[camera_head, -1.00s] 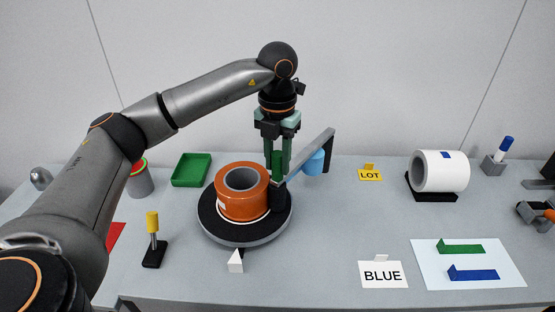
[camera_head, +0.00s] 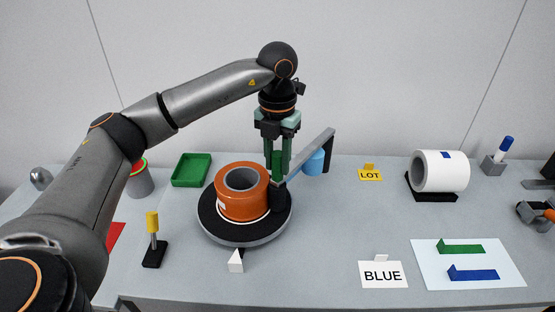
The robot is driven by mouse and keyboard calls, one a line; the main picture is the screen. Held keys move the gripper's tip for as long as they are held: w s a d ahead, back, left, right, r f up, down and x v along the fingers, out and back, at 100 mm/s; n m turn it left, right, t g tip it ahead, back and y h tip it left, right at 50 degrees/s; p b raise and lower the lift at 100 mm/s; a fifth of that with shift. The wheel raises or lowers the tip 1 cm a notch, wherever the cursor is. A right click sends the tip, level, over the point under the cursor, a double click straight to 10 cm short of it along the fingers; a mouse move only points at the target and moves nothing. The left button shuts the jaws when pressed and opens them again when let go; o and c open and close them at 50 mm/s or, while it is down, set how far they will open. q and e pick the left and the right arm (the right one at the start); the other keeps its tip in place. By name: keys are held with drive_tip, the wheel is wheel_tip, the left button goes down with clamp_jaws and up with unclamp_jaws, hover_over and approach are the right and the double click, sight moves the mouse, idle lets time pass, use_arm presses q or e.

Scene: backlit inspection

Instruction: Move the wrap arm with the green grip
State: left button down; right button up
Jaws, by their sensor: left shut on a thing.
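The wrap arm (camera_head: 311,155) is a grey bar that slants up to the right from beside the turntable, with a light blue roll (camera_head: 314,163) hanging near its far end. Its green grip (camera_head: 277,162) stands upright at the bar's near end. My left gripper (camera_head: 277,167) points straight down and is shut on the green grip, one finger on each side. An orange roll (camera_head: 243,204) sits on the round dark turntable (camera_head: 245,235), just left of the grip. My right gripper does not show clearly; only a partial dark and orange piece is at the right edge.
A green tray (camera_head: 191,170) and a yellow-topped post (camera_head: 153,240) stand to the left. A white pointer (camera_head: 236,262) is in front of the turntable.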

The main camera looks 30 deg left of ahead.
use_arm(q)
drive_tip(key=d, duration=0.3)
drive_tip(key=shift+d+p, duration=0.15)
drive_tip(key=shift+p, duration=0.15)
drive_tip(key=c, duration=1)
unclamp_jaws()
drive_tip(key=o, duration=0.4)
drive_tip(key=shift+r, duration=0.1)
